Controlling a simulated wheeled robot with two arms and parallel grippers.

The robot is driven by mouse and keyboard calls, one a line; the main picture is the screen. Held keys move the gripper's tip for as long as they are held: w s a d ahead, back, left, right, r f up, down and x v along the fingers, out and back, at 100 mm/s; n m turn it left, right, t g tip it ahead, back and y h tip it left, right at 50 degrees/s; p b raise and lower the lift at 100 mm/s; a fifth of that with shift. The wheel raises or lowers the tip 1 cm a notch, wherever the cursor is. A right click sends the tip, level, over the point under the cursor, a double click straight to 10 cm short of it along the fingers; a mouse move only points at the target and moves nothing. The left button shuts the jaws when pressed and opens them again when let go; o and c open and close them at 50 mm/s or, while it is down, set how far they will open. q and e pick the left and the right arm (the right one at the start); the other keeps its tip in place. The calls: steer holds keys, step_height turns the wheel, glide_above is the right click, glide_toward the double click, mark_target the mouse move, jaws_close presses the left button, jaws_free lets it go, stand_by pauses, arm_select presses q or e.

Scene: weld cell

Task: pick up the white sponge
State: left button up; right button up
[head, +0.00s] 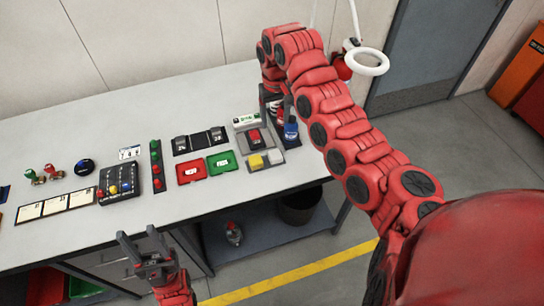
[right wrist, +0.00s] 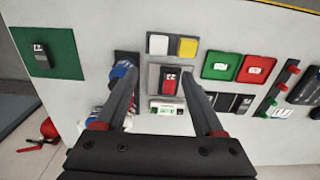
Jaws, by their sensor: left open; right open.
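The white sponge looks like the white square block (head: 276,156) (right wrist: 158,44) beside a yellow block (head: 256,162) (right wrist: 187,47), both on a dark tray near the table's front edge. My right gripper (head: 272,105) is open and empty at the far side of the tray, partly hidden by its own arm in the head view. In the right wrist view its fingers (right wrist: 158,68) reach over the table on either side of a red block (right wrist: 169,82), with the white block just beyond the fingertips. My left gripper (head: 140,240) is open and empty, in front of the table's front edge.
A blue-topped item (head: 290,131) (right wrist: 123,70) stands close to my right gripper's finger. Red (head: 191,170) and green (head: 221,162) trays lie left of the blocks. A green mat (right wrist: 48,52) holds a dark item. The table's back left is clear.

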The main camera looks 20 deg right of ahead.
glide_above(275, 154)
steer(key=f, duration=0.9)
steer(key=shift+s+a+f, duration=0.2)
steer(key=shift+s+f, duration=0.05)
steer(key=shift+f, duration=0.1)
steer(key=shift+d+f+p, duration=0.1)
steer(key=shift+f+p, duration=0.3)
steer(key=shift+f, duration=0.8)
steer(key=shift+w+d+f+p, duration=0.1)
steer(key=shift+f+p, duration=0.45)
steer(key=shift+p, duration=0.25)
step_height(275, 154, down, 3)
steer(key=shift+w+r+p, duration=0.15)
steer(key=shift+p, duration=0.35)
steer(key=shift+f, duration=0.7)
steer(key=shift+c, duration=0.3)
